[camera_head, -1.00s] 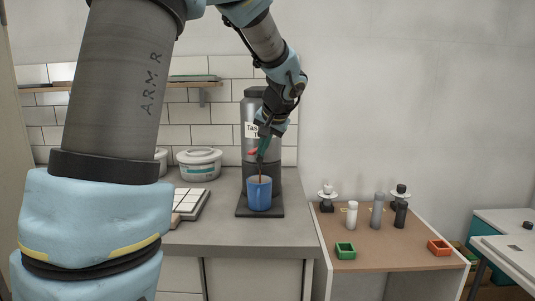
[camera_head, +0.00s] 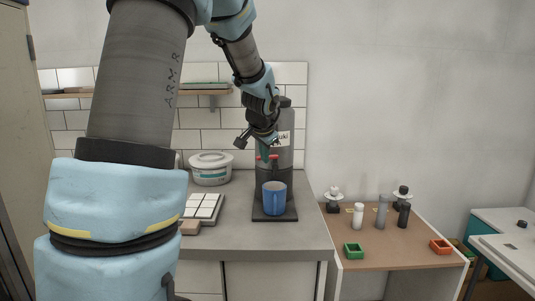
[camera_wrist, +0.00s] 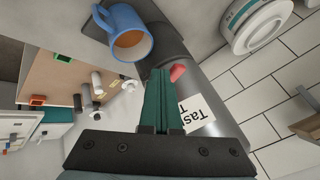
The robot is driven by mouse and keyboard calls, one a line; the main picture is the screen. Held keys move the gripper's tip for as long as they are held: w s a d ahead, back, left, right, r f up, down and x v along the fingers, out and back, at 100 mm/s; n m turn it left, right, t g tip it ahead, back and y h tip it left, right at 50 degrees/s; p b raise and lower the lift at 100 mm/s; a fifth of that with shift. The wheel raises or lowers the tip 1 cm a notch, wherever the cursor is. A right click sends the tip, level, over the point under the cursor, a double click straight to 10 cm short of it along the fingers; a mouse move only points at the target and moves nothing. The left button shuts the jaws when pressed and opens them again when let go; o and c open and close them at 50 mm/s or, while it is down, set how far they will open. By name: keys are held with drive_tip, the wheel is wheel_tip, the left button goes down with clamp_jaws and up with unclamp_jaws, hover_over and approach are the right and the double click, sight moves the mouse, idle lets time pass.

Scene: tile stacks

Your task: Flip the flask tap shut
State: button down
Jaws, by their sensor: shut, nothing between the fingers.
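The dark grey flask (camera_head: 285,115) stands upright on the counter, with a white label on its front. Its red tap lever (camera_head: 273,157) is on the lower front; it also shows in the wrist view (camera_wrist: 178,72). A blue mug (camera_head: 274,199) stands below the tap on a dark base plate; in the wrist view the mug (camera_wrist: 127,22) holds brown liquid. My gripper (camera_head: 264,155) is in front of the flask at tap height. In the wrist view its green fingers (camera_wrist: 160,72) are together and empty, right beside the red lever. I cannot tell whether they touch it.
A white lidded tub (camera_head: 210,168) and a board of white tiles (camera_head: 202,208) are left of the flask. A lower brown table (camera_head: 390,245) at right bears small cylinders, a green tray (camera_head: 353,251) and an orange tray (camera_head: 440,247). A shelf (camera_head: 205,92) is on the wall.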

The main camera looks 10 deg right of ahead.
drive_tip(key=shift+w, duration=0.1)
idle(0.3)
drive_tip(key=shift+w+d, duration=0.35)
drive_tip(key=shift+d, duration=0.25)
drive_tip(key=shift+s+b, duration=0.1)
drive_tip(key=shift+b, duration=0.2)
